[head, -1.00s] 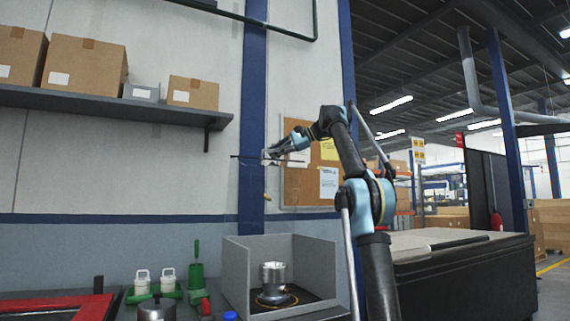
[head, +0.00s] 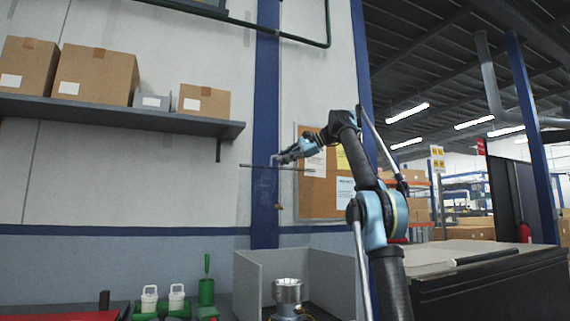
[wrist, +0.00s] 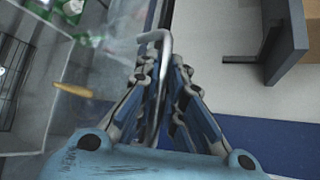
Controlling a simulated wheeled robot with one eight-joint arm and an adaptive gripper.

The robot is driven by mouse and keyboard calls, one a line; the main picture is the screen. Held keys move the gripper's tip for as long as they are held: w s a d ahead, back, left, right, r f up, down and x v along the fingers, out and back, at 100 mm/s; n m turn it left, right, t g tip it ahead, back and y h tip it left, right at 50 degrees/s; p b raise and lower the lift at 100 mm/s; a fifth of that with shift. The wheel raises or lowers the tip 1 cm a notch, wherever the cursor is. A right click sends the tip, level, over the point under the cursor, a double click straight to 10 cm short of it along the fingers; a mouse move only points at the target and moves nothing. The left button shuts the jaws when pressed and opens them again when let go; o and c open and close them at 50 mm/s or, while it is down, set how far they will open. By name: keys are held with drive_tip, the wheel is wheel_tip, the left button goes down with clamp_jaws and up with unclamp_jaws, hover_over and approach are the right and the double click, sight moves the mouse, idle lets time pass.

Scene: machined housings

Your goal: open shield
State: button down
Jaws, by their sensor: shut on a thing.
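My gripper (head: 279,160) is raised high in front of the blue wall post in the head view. In the wrist view its two fingers (wrist: 160,75) are shut on a grey bent rod (wrist: 166,48), which looks like a handle. A thin dark bar (head: 255,166) runs level past the fingertips in the head view. A clear, slightly reflective area at the left of the wrist view may be the shield; I cannot make out its outline in the head view. The metal housing (head: 288,291) stands in the grey three-sided enclosure (head: 335,275) well below my gripper.
A shelf with boxes (head: 120,113) is at the upper left. Green and white fixtures (head: 178,298) stand left of the enclosure. A dark cabinet (head: 480,285) is at right.

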drive_tip(key=c, duration=2)
unclamp_jaws()
drive_tip(key=shift+s, duration=0.1)
drive_tip(key=shift+o, duration=0.2)
drive_tip(key=shift+d+r, duration=0.25)
drive_tip(key=shift+d, duration=0.3)
drive_tip(key=v, duration=0.4)
drive_tip(key=shift+d+f, duration=0.1)
drive_tip(key=shift+d, duration=0.1)
drive_tip(key=d, duration=0.3)
drive_tip(key=s+d, duration=0.1)
drive_tip(key=d, duration=0.3)
drive_tip(key=s+d, duration=0.1)
drive_tip(key=d, duration=0.2)
drive_tip(key=shift+s+d, duration=0.2)
drive_tip(key=shift+d, duration=0.05)
drive_tip(key=shift+s+d, duration=0.1)
drive_tip(key=shift+d, duration=0.2)
